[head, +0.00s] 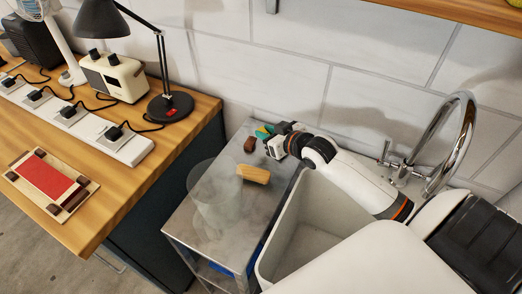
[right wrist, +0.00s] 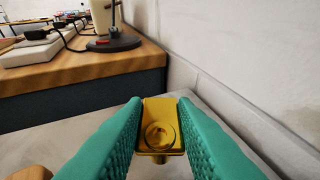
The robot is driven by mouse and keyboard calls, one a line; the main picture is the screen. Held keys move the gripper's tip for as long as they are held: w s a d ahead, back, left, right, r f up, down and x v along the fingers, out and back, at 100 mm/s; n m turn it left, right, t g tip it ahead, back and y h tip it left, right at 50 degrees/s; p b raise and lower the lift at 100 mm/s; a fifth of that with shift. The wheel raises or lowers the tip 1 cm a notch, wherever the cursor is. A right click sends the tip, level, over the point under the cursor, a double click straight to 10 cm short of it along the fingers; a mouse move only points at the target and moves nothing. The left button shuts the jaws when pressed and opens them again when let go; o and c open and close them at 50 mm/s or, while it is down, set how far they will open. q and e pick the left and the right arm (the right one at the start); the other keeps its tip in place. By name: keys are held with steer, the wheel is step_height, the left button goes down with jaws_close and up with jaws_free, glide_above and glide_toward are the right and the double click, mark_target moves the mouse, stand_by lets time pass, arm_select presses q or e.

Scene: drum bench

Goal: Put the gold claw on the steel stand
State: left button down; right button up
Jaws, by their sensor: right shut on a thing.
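My right gripper (head: 264,131) reaches over the far end of the steel stand (head: 257,207), near the wall. In the right wrist view its green ribbed fingers (right wrist: 160,125) are shut on the gold claw (right wrist: 160,138), a yellow-gold piece with a round recess. In the head view the claw is mostly hidden by the fingers. I cannot tell whether the claw touches the stand's top. My left gripper is not in view.
A clear glass cylinder (head: 216,200), a light wooden block (head: 254,174) and a dark brown piece (head: 250,145) are on the stand. A white sink (head: 305,235) adjoins it on the right. A wooden bench (head: 150,185) with a black lamp (head: 170,106) is left.

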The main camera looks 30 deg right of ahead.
step_height(320, 180, down, 2)
step_height(320, 180, down, 2)
steer(key=shift+f, duration=0.8)
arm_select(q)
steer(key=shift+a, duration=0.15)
arm_select(e)
steer(key=o, duration=0.7)
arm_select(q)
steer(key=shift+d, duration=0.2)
